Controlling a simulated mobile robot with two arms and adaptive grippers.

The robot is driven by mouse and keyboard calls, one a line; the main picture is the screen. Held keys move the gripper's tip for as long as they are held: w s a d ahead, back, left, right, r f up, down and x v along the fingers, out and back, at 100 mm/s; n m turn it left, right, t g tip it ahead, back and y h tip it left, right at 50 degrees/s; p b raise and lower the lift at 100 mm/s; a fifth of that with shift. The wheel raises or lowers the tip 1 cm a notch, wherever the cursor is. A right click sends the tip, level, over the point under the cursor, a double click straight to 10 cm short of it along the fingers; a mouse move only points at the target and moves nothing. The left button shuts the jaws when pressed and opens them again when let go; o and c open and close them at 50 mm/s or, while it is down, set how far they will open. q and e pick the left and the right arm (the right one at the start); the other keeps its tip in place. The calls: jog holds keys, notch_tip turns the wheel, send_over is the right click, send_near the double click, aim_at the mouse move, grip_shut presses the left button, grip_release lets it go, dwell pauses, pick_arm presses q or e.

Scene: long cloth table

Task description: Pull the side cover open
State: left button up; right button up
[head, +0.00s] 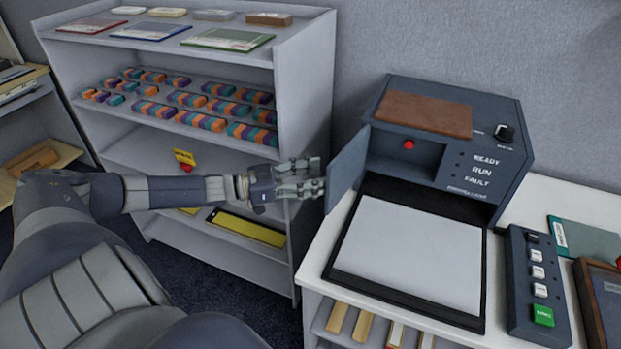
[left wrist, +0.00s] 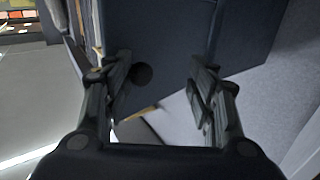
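A dark blue-grey machine (head: 490,130) stands on the white table. Its side cover (head: 347,166) is a flat panel that stands out at the left of the recess, swung open at an angle. The recess behind it shows a red button (head: 408,144). My left gripper (head: 317,177) is just left of the cover's outer edge. In the left wrist view its fingers (left wrist: 160,72) are apart, with the dark cover (left wrist: 175,35) beyond them and a round dark knob (left wrist: 141,74) near the left finger. I cannot tell whether a finger touches the cover. My right gripper is out of view.
A white pad in a black tray (head: 338,262) lies before the machine. A button box (head: 520,290) with a green key is to its right. A grey shelf unit (head: 306,110) with coloured blocks stands behind my left arm. A brown block (head: 425,113) lies on the machine.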

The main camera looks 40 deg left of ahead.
pick_arm(q)
jog(key=shift+w+r, duration=0.2)
jog(key=shift+r, duration=0.3)
jog(key=v, duration=1.2)
jog(key=shift+s+f, duration=0.2)
jog(key=shift+f, duration=0.25)
